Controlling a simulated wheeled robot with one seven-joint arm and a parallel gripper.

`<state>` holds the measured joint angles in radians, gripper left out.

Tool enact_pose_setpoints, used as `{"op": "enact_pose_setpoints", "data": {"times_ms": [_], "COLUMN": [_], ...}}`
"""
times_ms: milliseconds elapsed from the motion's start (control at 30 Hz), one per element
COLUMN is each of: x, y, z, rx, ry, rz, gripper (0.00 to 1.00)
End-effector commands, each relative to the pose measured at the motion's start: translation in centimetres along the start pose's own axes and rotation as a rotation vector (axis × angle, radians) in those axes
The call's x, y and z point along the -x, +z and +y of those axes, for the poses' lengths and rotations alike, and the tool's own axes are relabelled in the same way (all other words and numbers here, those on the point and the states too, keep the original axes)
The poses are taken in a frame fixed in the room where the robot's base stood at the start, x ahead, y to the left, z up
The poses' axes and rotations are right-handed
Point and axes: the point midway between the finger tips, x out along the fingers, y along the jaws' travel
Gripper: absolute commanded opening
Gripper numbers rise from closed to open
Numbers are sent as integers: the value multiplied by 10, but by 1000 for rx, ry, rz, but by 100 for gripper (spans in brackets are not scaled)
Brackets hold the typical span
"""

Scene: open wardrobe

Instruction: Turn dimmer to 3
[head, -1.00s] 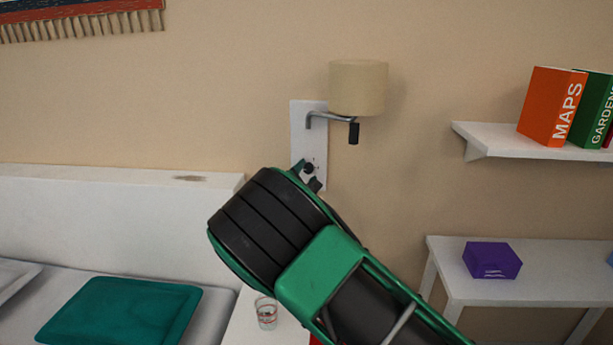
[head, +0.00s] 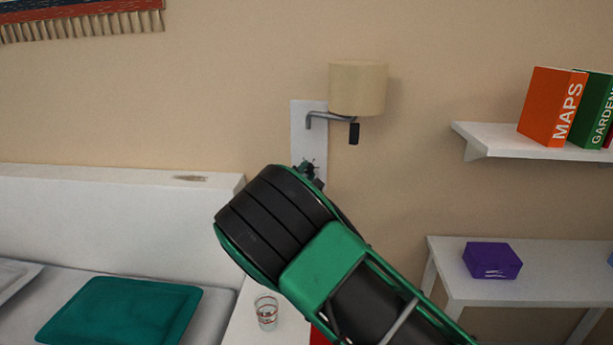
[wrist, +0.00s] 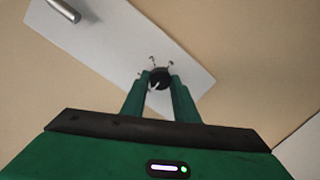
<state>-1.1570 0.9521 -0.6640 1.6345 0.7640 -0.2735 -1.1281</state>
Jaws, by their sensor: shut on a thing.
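The dimmer is a small dark round knob with a pale pointer line, and in the wrist view the dimmer knob (wrist: 159,79) sits on a white wall plate (wrist: 120,50). Small dark marks show around the knob, too small to read. My gripper (wrist: 160,82) has its two green fingers on either side of the knob, shut on it. In the head view my gripper (head: 309,173) reaches the lower part of the white plate (head: 308,130) and mostly hides the knob.
A wall lamp with a beige shade (head: 358,88) and a grey arm (head: 330,116) sticks out above my gripper. A shelf with books (head: 555,105) is at the right. A glass (head: 266,312) stands below on a white surface.

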Motion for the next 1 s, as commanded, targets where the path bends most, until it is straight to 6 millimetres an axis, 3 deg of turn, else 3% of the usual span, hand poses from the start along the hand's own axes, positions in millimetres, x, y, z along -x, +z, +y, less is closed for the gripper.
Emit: {"op": "enact_pose_setpoints", "data": {"times_ms": [1000], "x": [0], "y": [2], "z": [-6], "rx": [-876], "ry": [-90], "rz": [48], "gripper": [5]}}
